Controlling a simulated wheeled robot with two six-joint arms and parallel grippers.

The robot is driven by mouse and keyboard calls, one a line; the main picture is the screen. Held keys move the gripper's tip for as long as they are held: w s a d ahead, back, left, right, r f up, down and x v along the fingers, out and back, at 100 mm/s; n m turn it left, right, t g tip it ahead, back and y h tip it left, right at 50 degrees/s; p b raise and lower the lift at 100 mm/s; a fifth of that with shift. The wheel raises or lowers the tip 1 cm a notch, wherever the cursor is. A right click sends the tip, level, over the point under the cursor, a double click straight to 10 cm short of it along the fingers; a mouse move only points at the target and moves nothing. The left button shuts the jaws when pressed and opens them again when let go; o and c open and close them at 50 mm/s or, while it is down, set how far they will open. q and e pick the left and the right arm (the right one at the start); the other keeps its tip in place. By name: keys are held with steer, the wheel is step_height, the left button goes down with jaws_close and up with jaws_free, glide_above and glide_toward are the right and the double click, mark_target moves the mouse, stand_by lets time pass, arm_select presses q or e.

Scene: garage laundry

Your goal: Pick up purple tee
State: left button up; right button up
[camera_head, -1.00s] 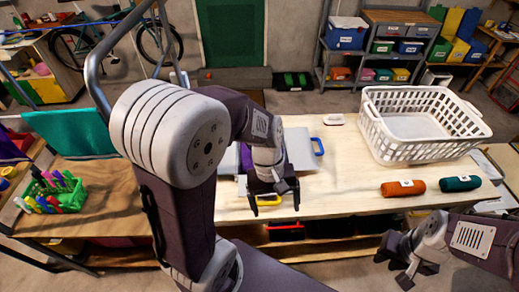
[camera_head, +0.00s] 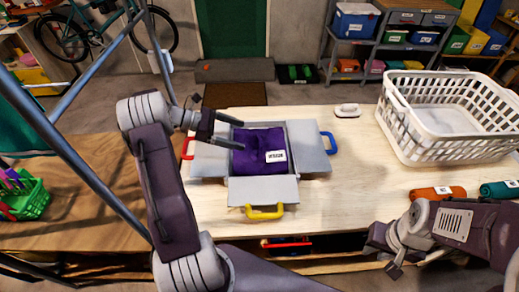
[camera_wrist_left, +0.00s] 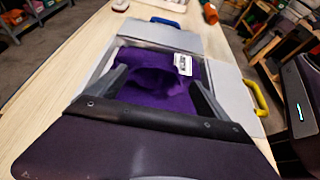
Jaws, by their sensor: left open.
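The purple tee (camera_head: 258,151) lies in the middle of a grey folding board (camera_head: 210,159) on the table, with a white label on it. It also shows in the left wrist view (camera_wrist_left: 160,82). My left gripper (camera_head: 242,134) is open at the tee's left side, its two fingers pointing right over the tee. In the left wrist view its fingers (camera_wrist_left: 158,82) stand apart with purple cloth between them; I cannot tell whether they touch it. My right gripper (camera_head: 392,262) is at the lower right, away from the tee; its jaw state is unclear.
The board has red, blue (camera_head: 329,143) and yellow (camera_head: 264,212) handles. A white basket (camera_head: 420,150) stands at the right. An orange roll (camera_head: 437,193) and a teal roll (camera_head: 500,189) lie in front of it. A green basket (camera_head: 33,200) is at the left. The table's front middle is clear.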

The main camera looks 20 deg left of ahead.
mark_target(258, 140)
arm_select(q)
steer(key=shift+x, duration=0.8)
steer(key=shift+d+f, duration=0.15)
steer(key=shift+d, duration=0.4)
steer(key=x, duration=0.4)
steer(key=shift+w+d+f, duration=0.15)
steer(key=shift+w+f, duration=0.2)
steer(key=c, duration=1.6)
steer(key=shift+r, duration=2.35)
steer(key=s+d+r, duration=0.1)
steer(key=d+r, duration=0.5)
steer(key=d, duration=0.5)
steer(key=shift+s+d+r, duration=0.2)
steer(key=shift+d, duration=0.1)
